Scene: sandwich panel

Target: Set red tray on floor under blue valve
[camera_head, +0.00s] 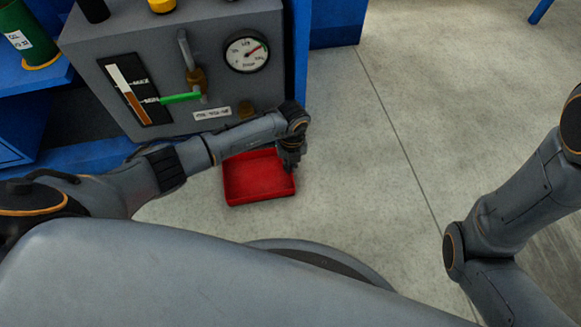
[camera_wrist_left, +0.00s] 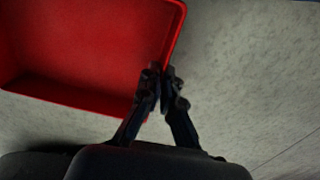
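The red tray (camera_head: 246,195) is a shallow rectangular box, empty as far as I can see. It is level, at or just above the floor in front of the grey panel; a small gap cannot be ruled out. My left gripper (camera_head: 290,168) points down at its right wall. In the left wrist view, the fingers (camera_wrist_left: 161,72) are closed around the right rim of the tray (camera_wrist_left: 85,45), one finger on each side. My right gripper is out of view.
The grey panel (camera_head: 190,30) carries a pressure gauge (camera_head: 246,51) and a level indicator (camera_head: 133,90). A blue frame (camera_head: 299,50) edges it. A green can (camera_head: 25,35) stands on a blue shelf at left. The floor to the right is clear.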

